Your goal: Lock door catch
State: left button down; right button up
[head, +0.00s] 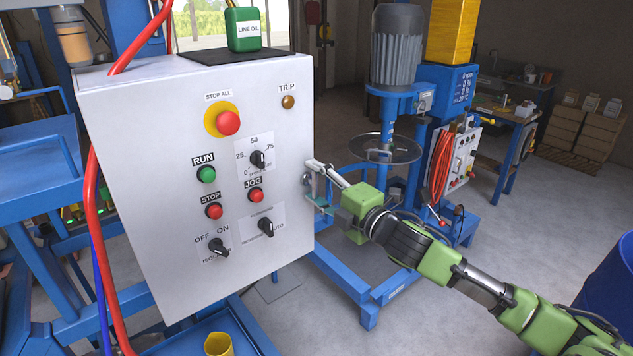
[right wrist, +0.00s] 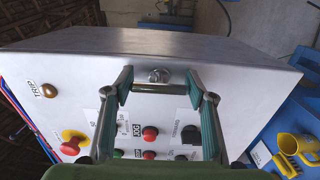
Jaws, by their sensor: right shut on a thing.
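The door catch (right wrist: 158,75) is a small round metal fitting on the narrow side of the white control cabinet (head: 130,170). In the head view the catch (head: 307,179) shows at the cabinet's right edge, partly hidden by my right gripper (head: 321,187). In the right wrist view my right gripper (right wrist: 160,88) has its two green-padded fingers on either side of the catch. My left gripper is in neither view.
The cabinet front has buttons and knobs, including a red stop-all button (head: 228,123). A mixer with a grey motor (head: 397,45) stands behind my right arm. A yellow jug (head: 218,344) sits below the cabinet.

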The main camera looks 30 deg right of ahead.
dwell(0.4)
jog(key=o, duration=1.1)
jog(key=s, duration=0.8)
jog(key=s+d, duration=0.1)
jog(key=s, duration=0.3)
